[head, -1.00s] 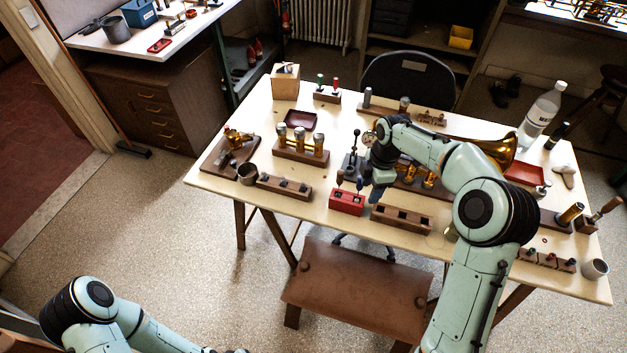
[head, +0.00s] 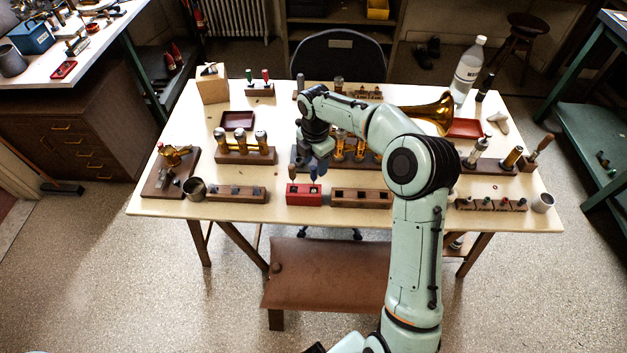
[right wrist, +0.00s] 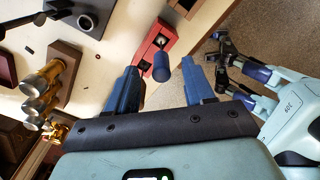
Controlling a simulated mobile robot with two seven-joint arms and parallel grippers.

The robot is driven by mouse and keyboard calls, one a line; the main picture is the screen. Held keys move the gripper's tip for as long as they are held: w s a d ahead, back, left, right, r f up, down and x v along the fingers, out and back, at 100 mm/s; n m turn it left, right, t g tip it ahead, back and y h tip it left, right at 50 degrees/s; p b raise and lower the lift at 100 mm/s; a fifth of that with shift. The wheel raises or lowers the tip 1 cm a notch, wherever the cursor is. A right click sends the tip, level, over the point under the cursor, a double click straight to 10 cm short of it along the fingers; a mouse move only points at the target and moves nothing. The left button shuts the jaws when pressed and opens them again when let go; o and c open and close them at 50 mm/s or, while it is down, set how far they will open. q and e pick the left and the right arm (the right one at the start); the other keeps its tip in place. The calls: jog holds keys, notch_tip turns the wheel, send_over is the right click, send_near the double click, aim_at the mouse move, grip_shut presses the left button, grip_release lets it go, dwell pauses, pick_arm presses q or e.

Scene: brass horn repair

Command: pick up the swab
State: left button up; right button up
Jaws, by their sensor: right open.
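A red block (head: 304,195) stands near the table's front edge. In the right wrist view a dark blue, round-ended handle (right wrist: 161,67) stands up from this red block (right wrist: 150,50); I take it to be the swab, but its lower part is hidden. My right gripper (head: 317,170) is above the red block, pointing down. In the right wrist view its two blue fingers are apart, one on each side of the handle, with gaps to it. My left gripper (right wrist: 225,48) is small at the right of that view, away from the block; its jaw opening is unclear.
A wooden block with slots (head: 361,198) stands right of the red block. Brass valves (head: 262,142) and a brass horn (head: 430,113) lie behind.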

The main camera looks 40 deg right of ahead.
aim_at(314, 173)
jog(key=f, duration=0.4)
jog(key=shift+a+f, duration=0.3)
jog(key=shift+f, duration=0.1)
pick_arm(q)
jog(key=shift+s+f, duration=0.15)
jog(key=shift+f, duration=0.05)
pick_arm(e)
grip_shut()
jog(key=shift+r, duration=0.15)
pick_arm(q)
jog(key=w+r+p, duration=0.2)
jog(key=w+r, duration=0.1)
jog(key=r, duration=0.1)
jog(key=shift+w+p, duration=0.3)
jog(key=shift+p, duration=0.1)
pick_arm(e)
notch_tip(314, 173, up, 20)
jog(key=shift+s, duration=0.1)
